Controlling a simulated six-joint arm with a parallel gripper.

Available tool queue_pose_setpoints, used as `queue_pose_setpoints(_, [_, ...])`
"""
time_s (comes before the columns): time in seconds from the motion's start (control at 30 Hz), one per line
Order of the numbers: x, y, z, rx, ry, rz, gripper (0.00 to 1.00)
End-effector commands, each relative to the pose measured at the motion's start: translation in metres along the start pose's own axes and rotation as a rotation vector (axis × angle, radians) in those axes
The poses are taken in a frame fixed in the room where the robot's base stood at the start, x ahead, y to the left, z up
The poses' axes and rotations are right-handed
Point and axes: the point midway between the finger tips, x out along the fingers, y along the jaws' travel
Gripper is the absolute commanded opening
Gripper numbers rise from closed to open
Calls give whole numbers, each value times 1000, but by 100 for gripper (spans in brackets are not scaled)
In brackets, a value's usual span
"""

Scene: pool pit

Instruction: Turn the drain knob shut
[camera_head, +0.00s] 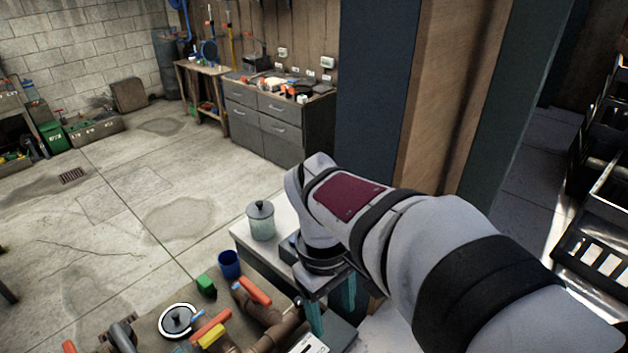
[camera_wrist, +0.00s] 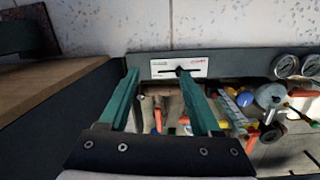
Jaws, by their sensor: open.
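A white label plate (camera_wrist: 163,68) with a dark line across it is fixed to a dark panel in the wrist view. A small black knob (camera_wrist: 181,71) sits on it and looks like the drain knob; its lettering is too small to read. My gripper (camera_wrist: 158,75) is open, its two teal fingers spread and empty. In the wrist view the knob lies by the right fingertip; I cannot tell whether they touch. In the head view my gripper (camera_head: 332,304) points down near a white plate (camera_head: 309,344), partly cut by the bottom edge.
Two round gauges (camera_wrist: 286,66) are on the panel to the right. A lidded jar (camera_head: 260,221) stands on a pale surface left of my gripper. A blue cup (camera_head: 229,264), a green block (camera_head: 206,286) and brown pipes (camera_head: 262,311) crowd the lower left. The floor beyond is mostly clear.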

Motion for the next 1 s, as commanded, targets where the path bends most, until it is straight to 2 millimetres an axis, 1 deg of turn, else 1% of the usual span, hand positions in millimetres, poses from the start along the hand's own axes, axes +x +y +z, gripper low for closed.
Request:
queue_pose_setpoints(0.1, [0, 1, -2, -1, 0, 0, 67])
queue_pose_setpoints(0.13, [1, 3, -9, 2, 3, -2, 67])
queue_pose_setpoints(0.17, [2, 6, -20, 6, 6, -7, 67])
queue_pose_setpoints(0.27, [17, 28, -82, 35, 30, -28, 67])
queue_pose_setpoints(0.3, [27, 36, -108, 48, 42, -37, 67])
queue_pose_setpoints(0.33, [34, 42, -125, 57, 51, -43, 67])
queue_pose_setpoints(0.4, [52, 53, -157, 76, 69, -55, 67])
queue_pose_setpoints(0.5, [69, 60, -182, 91, 85, -66, 67])
queue_pose_setpoints(0.57, [76, 61, -187, 93, 88, -68, 67])
queue_pose_setpoints(0.67, [95, 60, -188, 94, 87, -69, 67])
queue_pose_setpoints(0.9, [167, 55, -194, 93, 86, -68, 67])
queue_pose_setpoints(1.0, [193, 53, -197, 93, 86, -68, 67])
